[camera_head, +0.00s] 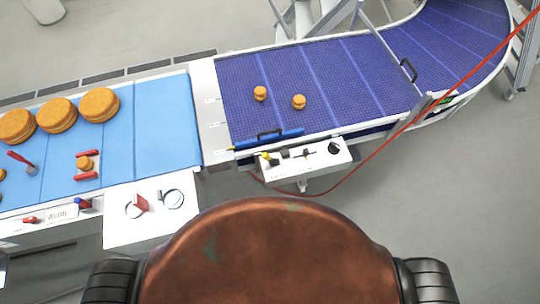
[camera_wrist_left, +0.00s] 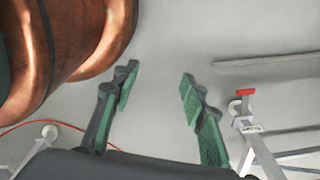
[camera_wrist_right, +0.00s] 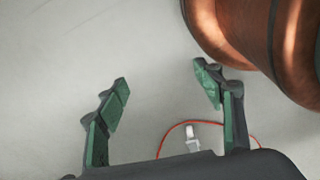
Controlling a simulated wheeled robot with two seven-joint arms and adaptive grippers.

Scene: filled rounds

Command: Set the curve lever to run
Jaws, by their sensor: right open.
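A white control box (camera_head: 308,163) is fixed to the near side of the blue curved conveyor (camera_head: 340,75) in the head view. It carries a yellow knob or button, small dark levers (camera_head: 284,153) and a black rotary knob (camera_head: 334,147). Its labels are too small to read, so I cannot tell which control is the curve lever or its setting. My left gripper (camera_wrist_left: 158,92) is open and empty over the floor in the left wrist view. My right gripper (camera_wrist_right: 163,85) is open and empty over the floor in the right wrist view. Neither shows in the head view.
A light blue belt (camera_head: 150,122) at left carries several round orange-brown filled rounds (camera_head: 99,105). Two small ones (camera_head: 299,101) sit on the curved belt. A white panel (camera_head: 152,210) with a red handle is at lower left. A red cable (camera_head: 440,92) crosses at right. Floor at right is clear.

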